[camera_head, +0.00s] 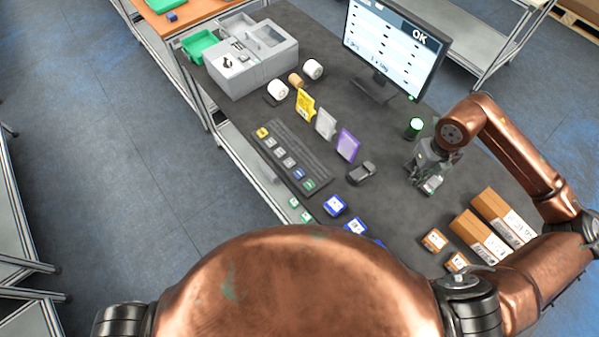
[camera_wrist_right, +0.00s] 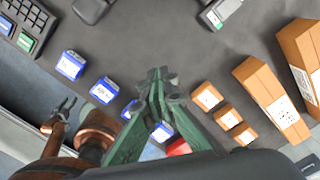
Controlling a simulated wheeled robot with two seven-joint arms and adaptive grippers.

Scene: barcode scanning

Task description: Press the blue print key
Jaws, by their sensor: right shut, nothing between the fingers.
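The blue print key (camera_head: 298,174) is on a dark key strip (camera_head: 293,147), between a white key and the green key (camera_head: 309,185) at its near end. The strip's near end also shows at the upper left of the right wrist view, with its blue key (camera_wrist_right: 5,25) at the edge. My right gripper (camera_head: 418,181) is over the table, well to the right of the strip and apart from it. In the right wrist view its green fingers (camera_wrist_right: 158,85) are together and empty. My left gripper (camera_wrist_right: 66,107) shows small at the lower left there, fingers apart and empty.
A black scanner-like object (camera_head: 361,173) and upright yellow, white and purple cards (camera_head: 347,145) stand between strip and gripper. A small device with a green label (camera_head: 433,184) is beside the gripper. Blue boxes (camera_head: 335,205) and brown boxes (camera_head: 480,236) lie nearer. The monitor (camera_head: 393,45) reads OK.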

